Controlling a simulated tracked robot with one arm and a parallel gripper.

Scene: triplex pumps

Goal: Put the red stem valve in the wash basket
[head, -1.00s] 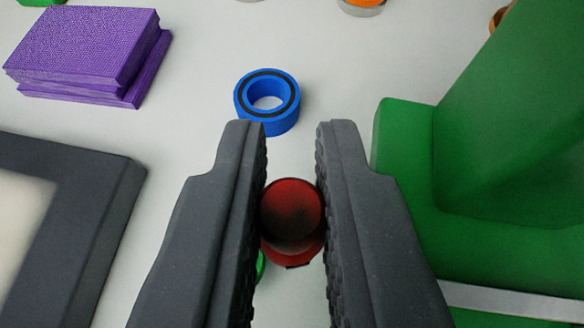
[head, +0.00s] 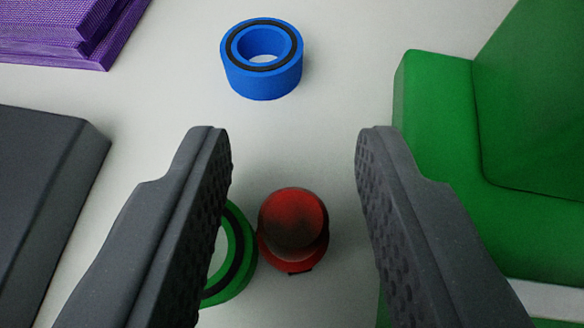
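The red stem valve (head: 293,228), a round red piece with a darker, worn top face, stands on the pale surface at lower centre. My gripper (head: 292,140) is open, with one dark ribbed finger on each side of the valve. There is a visible gap between the valve and each finger, wider on the right. I cannot make out a wash basket in this view.
A green ring (head: 240,255) with a black band sits close against the valve's left, partly hidden by my left finger. A blue ring (head: 262,78) stands beyond the fingertips. A large green body (head: 435,150) is close on the right. A dark grey block (head: 45,190) and purple blocks (head: 70,35) lie left.

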